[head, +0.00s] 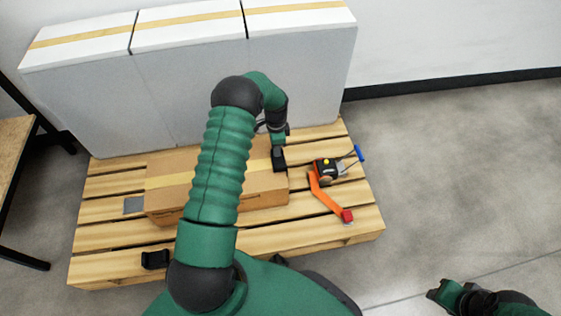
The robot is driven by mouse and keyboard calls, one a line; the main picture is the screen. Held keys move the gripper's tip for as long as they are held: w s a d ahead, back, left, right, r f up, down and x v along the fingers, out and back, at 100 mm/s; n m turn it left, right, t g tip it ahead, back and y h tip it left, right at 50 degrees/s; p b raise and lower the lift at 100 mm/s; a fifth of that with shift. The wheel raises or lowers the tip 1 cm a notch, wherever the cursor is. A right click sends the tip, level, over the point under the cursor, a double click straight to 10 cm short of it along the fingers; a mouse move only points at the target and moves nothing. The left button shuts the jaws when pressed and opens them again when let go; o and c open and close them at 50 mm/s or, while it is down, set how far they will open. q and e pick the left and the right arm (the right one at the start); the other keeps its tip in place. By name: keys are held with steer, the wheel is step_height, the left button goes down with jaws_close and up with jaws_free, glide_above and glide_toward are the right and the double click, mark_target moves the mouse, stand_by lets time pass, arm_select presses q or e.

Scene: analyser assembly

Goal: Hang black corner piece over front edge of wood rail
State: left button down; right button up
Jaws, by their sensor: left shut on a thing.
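My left gripper (278,143) is at the right end of the cardboard box, shut on a small black corner piece (279,160). The piece is at the box's upper right edge; whether it touches the box is unclear. A second black corner piece (155,259) sits at the front left edge of the pallet, on the front wood rail (305,233). My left arm hides part of the rail and box. My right gripper (443,291) is low at the right over the floor, off the pallet; its finger opening is unclear.
The cardboard box (165,188) lies on the wooden pallet. An orange strap (322,194) with a ratchet (327,169) and a red end (347,215) lies at the pallet's right. White-topped boxes (190,27) stand behind. A table (12,145) is at far left. The floor at right is clear.

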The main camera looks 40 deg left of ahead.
arm_select(q)
steer(key=shift+w+r+p, duration=0.15)
steer(key=shift+r+p, duration=0.15)
steer(key=shift+d+r+p, duration=0.1)
steer(key=shift+r+p, duration=0.35)
steer(key=shift+r, duration=0.25)
steer(key=shift+r+p, duration=1.1)
steer(key=shift+r, duration=0.15)
